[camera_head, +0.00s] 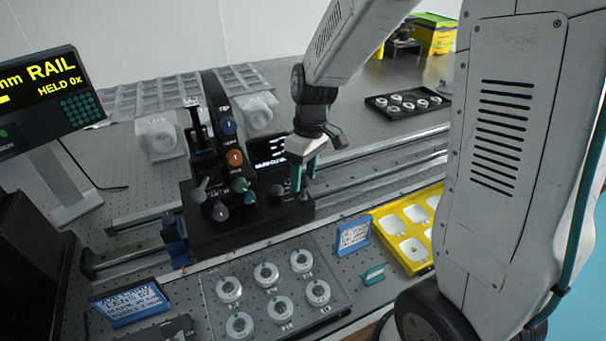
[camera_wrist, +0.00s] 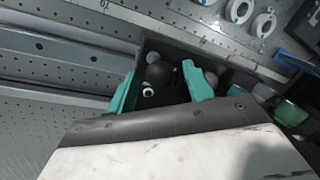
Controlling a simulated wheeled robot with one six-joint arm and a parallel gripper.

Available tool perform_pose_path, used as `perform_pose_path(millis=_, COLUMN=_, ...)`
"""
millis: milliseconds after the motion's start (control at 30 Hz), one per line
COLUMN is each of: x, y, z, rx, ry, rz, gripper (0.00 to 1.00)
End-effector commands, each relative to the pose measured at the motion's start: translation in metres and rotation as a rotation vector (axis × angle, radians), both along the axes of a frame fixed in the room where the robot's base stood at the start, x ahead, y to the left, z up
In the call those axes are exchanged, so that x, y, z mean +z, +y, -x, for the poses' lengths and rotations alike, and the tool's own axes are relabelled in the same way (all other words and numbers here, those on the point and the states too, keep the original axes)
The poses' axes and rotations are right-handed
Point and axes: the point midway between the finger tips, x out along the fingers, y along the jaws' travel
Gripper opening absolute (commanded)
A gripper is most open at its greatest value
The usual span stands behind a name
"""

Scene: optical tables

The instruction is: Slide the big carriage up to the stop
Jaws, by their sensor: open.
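The big carriage (camera_head: 250,224) is a wide black block on the long metal rail (camera_head: 375,163), with an upright panel of coloured knobs and several levers. A blue block (camera_head: 174,238), possibly the stop, sits on the rail close to the carriage's left end; whether they touch I cannot tell. My gripper (camera_head: 299,184) is open, with teal fingers, low over the carriage's right end. In the wrist view, my gripper (camera_wrist: 160,88) has its fingers on either side of a round black knob (camera_wrist: 158,74) on the carriage. Contact with the knob is not clear.
A display (camera_head: 40,100) at the left reads RAIL and HELD 0x. A clear tray of white rings (camera_head: 335,300), blue label stands (camera_head: 352,235) and a yellow tray (camera_head: 385,240) lie in front. A black tray (camera_head: 380,103) stands behind. The rail's right stretch looks clear.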

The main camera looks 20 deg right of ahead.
Motion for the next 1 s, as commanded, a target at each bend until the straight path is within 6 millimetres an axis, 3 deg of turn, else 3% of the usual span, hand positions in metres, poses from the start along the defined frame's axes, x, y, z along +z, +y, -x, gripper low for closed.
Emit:
perform_pose_path(millis=267, x=-0.001, y=0.0, z=0.0, rx=-0.001, ry=-0.001, rz=0.0, gripper=0.49)
perform_pose_path(millis=433, x=-0.001, y=0.0, z=0.0, rx=-0.001, ry=-0.001, rz=0.0, gripper=0.02)
perform_pose_path(millis=1000, x=-0.001, y=0.013, z=0.0, rx=0.0, ry=-0.002, rz=0.0, gripper=0.0)
